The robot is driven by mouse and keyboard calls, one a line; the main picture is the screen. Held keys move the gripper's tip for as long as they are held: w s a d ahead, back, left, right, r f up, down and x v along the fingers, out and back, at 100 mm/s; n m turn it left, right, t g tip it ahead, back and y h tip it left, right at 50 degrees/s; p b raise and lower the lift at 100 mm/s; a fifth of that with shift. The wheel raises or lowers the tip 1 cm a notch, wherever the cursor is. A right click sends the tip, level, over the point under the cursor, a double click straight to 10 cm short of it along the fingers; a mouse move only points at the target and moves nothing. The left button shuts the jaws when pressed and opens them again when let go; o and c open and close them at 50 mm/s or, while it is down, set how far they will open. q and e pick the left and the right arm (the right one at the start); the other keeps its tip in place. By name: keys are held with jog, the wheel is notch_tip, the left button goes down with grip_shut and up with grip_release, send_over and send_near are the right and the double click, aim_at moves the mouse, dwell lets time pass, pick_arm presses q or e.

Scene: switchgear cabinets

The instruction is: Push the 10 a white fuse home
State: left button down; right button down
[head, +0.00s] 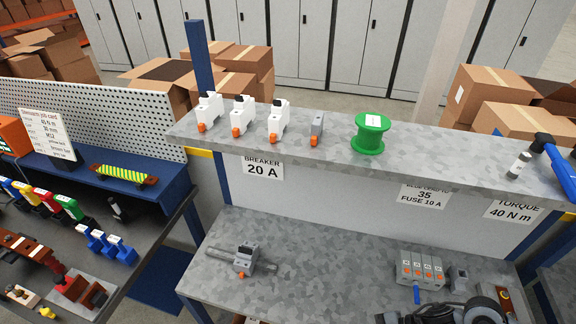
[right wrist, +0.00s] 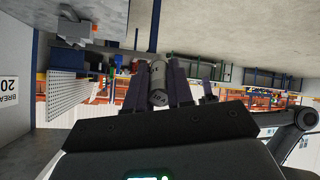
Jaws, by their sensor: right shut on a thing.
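In the right wrist view my right gripper (right wrist: 158,92) is shut on a small grey cylinder (right wrist: 157,82), which looks like a fuse. It is in shade, so its true colour and rating cannot be read. Another small cylinder with a white body and dark ends (head: 519,165) lies on the upper shelf at the right of the head view. On the lower shelf stands a grey terminal block with several orange dots and a blue wire (head: 420,270). A small grey block (head: 458,279) is beside it. My left gripper is not in view.
The upper shelf (head: 440,158) bears several white breakers (head: 240,116), a grey one (head: 317,128), a green spool (head: 370,134) and a blue-handled tool (head: 557,165). A breaker (head: 246,260) sits on a rail on the lower shelf (head: 325,265). Dark rounded parts partly cover the lower right.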

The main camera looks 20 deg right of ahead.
jog(key=shift+w+a+f+m+t+h+b, duration=1)
jog(key=shift+w+a+m+t+h, duration=0.55)
jog(key=shift+a+m+t, duration=1.55)
jog(key=w+a+r+m+h, duration=0.25)
jog(key=w+r, duration=0.75)
jog(key=w, duration=0.5)
jog(key=w+d+f+m+t+h, duration=0.1)
jog(key=w+d+f+m+h, duration=0.3)
jog(key=f, duration=0.1)
jog(key=s+r+p, duration=0.4)
jog(key=r+p, duration=0.3)
jog(key=p, duration=0.2)
jog(key=s+d+r+p, duration=0.1)
jog(key=s+r+p, duration=0.4)
jog(key=r+p, duration=0.3)
jog(key=shift+s+d+r+p, duration=0.15)
jog(key=shift+r+p, duration=0.1)
jog(key=shift+p, duration=0.65)
